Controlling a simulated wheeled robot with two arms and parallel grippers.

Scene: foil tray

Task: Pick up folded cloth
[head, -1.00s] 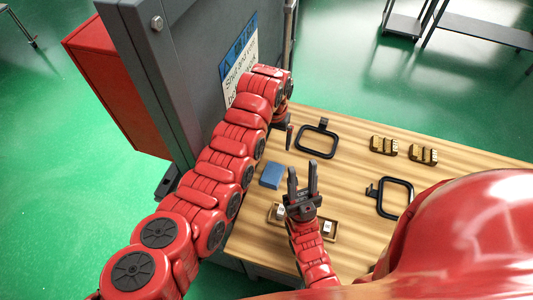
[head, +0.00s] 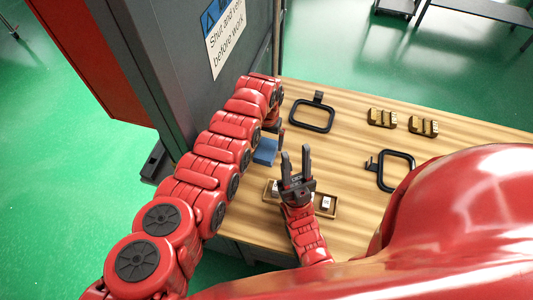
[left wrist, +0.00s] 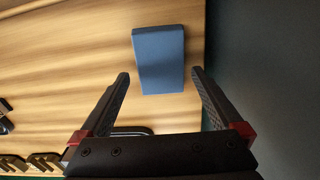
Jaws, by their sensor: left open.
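The folded cloth is a flat blue block (head: 265,151) on the wooden table, near its left edge. It also shows in the left wrist view (left wrist: 159,62), lying on the wood ahead of my fingers. My left gripper (head: 275,128) is just beyond the cloth in the head view, partly hidden by my arm. In the left wrist view the left gripper (left wrist: 160,72) is open, with one finger on each side of the cloth's near end and nothing held. My right gripper (head: 296,152) is open and empty, over the table right of the cloth.
A wooden tray (head: 330,213) with small white items sits under my right gripper. Two black frames (head: 330,129) (head: 383,183) and brass-coloured pieces (head: 381,118) lie on the table. A grey cabinet (head: 170,70) stands close at the left. The table's middle is clear.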

